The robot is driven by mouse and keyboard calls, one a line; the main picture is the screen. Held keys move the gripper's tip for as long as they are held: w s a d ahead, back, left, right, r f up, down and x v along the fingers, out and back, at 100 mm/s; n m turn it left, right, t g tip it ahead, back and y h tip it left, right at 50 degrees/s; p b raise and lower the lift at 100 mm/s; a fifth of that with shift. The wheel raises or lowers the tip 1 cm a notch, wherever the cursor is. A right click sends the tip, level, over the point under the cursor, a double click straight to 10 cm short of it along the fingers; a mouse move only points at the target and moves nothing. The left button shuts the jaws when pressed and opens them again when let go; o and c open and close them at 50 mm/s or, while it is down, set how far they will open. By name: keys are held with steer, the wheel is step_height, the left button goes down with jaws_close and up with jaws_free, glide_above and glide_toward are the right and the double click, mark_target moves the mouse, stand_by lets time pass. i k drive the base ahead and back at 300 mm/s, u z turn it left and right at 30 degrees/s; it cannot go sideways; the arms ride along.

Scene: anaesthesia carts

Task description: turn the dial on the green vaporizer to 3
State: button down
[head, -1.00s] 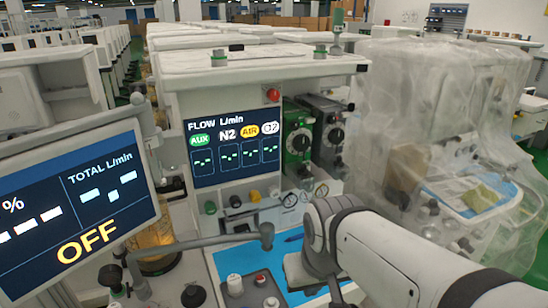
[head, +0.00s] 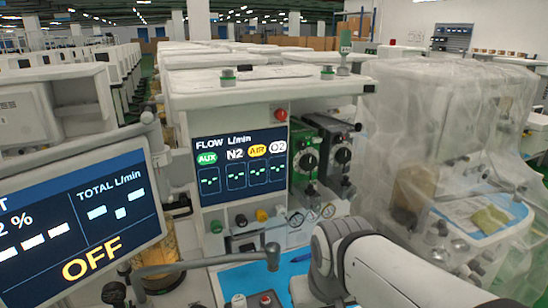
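The green vaporizer (head: 302,150) is mounted on the cart's front, just right of the flow screen. Its round black dial (head: 311,161) has pale markings that are too small to read. A dark grey vaporizer (head: 336,168) with a similar dial stands close beside it on the right. My white arm reaches in from the lower right, below the vaporizers. The gripper's fingers do not show, so whether they are open or shut is hidden.
The flow screen (head: 240,164) is left of the green vaporizer. A monitor reading OFF (head: 80,220) stands at the left on a jointed arm. Gauges and knobs sit below the vaporizers, above a blue work surface (head: 240,283). A plastic-covered cart (head: 450,130) is at the right.

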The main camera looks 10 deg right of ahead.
mark_target(307, 163)
steer(key=u, duration=1.65)
steer(key=k, duration=1.4)
steer(key=z, duration=1.15)
steer(key=i, duration=1)
steer(key=z, duration=0.1)
